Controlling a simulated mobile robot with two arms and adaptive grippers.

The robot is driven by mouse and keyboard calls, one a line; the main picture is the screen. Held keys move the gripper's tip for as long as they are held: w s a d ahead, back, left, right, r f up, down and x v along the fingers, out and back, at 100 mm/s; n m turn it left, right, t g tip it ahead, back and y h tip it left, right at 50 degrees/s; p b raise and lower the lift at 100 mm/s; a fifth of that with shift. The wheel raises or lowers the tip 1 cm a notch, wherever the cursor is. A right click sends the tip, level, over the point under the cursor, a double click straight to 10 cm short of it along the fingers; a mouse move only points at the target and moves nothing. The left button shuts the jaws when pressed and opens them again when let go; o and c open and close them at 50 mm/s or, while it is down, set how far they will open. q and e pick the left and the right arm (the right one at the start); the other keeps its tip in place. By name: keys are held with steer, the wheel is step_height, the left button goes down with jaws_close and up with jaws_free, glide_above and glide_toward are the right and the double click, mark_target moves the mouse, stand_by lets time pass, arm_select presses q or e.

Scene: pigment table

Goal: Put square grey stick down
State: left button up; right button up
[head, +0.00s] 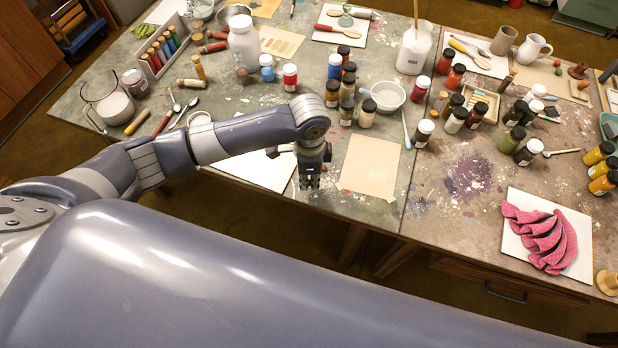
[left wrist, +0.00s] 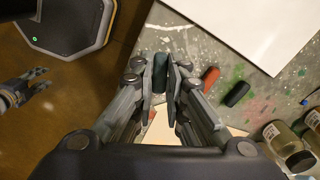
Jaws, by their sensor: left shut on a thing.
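My left gripper (head: 310,184) is over the near edge of the table in the head view, between a white sheet and a beige sheet. In the left wrist view my left gripper (left wrist: 160,75) is shut on a dark grey-green stick (left wrist: 160,70), taken to be the square grey stick. Its upper end shows between the finger pads. Its lower end is hidden, so I cannot tell whether it touches the table. A red stick (left wrist: 209,76) and a dark stick (left wrist: 237,94) lie beside the gripper. What looks like my right gripper (left wrist: 30,85) shows small at the left edge.
The white sheet (head: 262,172) and the beige sheet (head: 369,167) lie at the near edge of the table (head: 425,215). Jars and a white bowl (head: 387,95) stand behind them. A pink cloth (head: 545,237) lies at right. Bare tabletop shows right of the beige sheet.

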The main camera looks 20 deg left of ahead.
mark_target(309, 181)
arm_select(q)
steer(key=shift+w+a+f, duration=0.15)
steer(key=shift+w+a, duration=0.05)
steer(key=shift+w, duration=0.35)
steer(key=shift+f+p, duration=0.45)
steer(key=shift+f, duration=1.2)
steer(key=shift+f, duration=0.15)
steer(key=o, duration=0.7)
step_height(309, 181, up, 12)
steer(key=shift+r+b, duration=0.2)
steer(key=shift+b, duration=0.15)
